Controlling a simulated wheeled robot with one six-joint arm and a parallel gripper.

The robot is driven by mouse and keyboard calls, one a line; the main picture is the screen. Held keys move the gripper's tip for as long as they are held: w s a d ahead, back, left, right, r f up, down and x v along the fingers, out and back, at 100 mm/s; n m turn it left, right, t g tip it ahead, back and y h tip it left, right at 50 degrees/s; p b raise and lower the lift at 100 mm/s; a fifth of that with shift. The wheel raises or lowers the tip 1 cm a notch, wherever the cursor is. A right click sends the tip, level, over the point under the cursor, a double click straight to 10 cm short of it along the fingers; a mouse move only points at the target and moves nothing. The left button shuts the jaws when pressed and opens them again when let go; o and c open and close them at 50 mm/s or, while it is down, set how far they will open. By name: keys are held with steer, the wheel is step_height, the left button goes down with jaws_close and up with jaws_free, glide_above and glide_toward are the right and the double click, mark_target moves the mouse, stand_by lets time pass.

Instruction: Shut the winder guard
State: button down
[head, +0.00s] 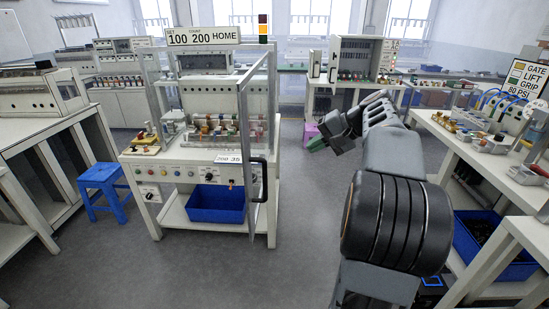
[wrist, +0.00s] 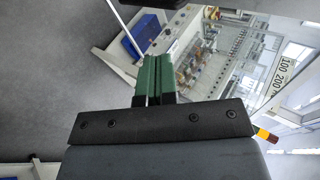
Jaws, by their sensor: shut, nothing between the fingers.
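The winder (head: 200,150) stands left of centre in the head view, with a sign reading 100, 200 and HOME on top. Its guard (head: 243,130) is a grey-framed clear panel at the right side, swung out from the front toward me, so it stands open. A black handle (head: 265,180) sits on the guard's near edge. My gripper (head: 317,143) is shut and empty, in the air to the right of the guard and apart from it. Its green fingers (wrist: 157,78) are together in the wrist view, where the winder (wrist: 215,60) shows tilted behind them.
A blue bin (head: 216,204) sits on the winder's lower shelf. A blue stool (head: 103,188) stands to its left. A workbench (head: 470,150) with fittings is on the right, with another blue bin (head: 490,245) below. The grey floor before the winder is clear.

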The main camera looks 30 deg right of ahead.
steer(key=r+p+x, duration=0.1)
steer(key=x, duration=1.1)
steer(key=shift+w+a+p, duration=0.35)
steer(key=shift+w+a, duration=0.2)
steer(key=shift+a, duration=0.05)
